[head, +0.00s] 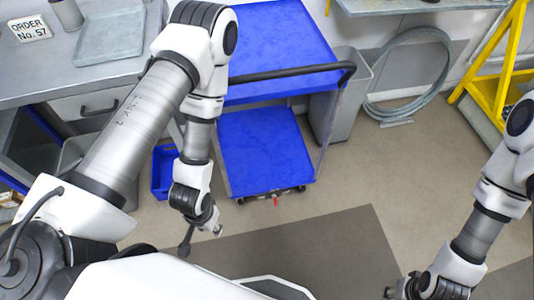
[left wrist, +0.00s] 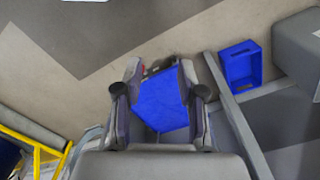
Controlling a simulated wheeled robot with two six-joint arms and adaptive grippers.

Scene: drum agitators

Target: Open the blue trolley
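The blue trolley stands ahead in the head view, with a blue upper shelf (head: 275,40), a blue lower shelf (head: 265,150) and a black push handle (head: 290,72) along its near edge. A small red part (head: 276,200) shows low at its front. My left gripper (head: 202,240) hangs in front of the trolley's lower left, apart from it. In the left wrist view its fingers (left wrist: 160,66) are spread and empty, with the lower shelf (left wrist: 160,103) seen beyond them. My right gripper (head: 393,290) is at the bottom right, partly cut off, far from the trolley.
A workbench (head: 60,75) with a tray stands at the left. A blue bin (head: 163,172) is on the floor left of the trolley. A grey bin (head: 345,100), a coiled hose (head: 407,118) and a yellow frame (head: 495,85) are to the right. Floor in front is clear.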

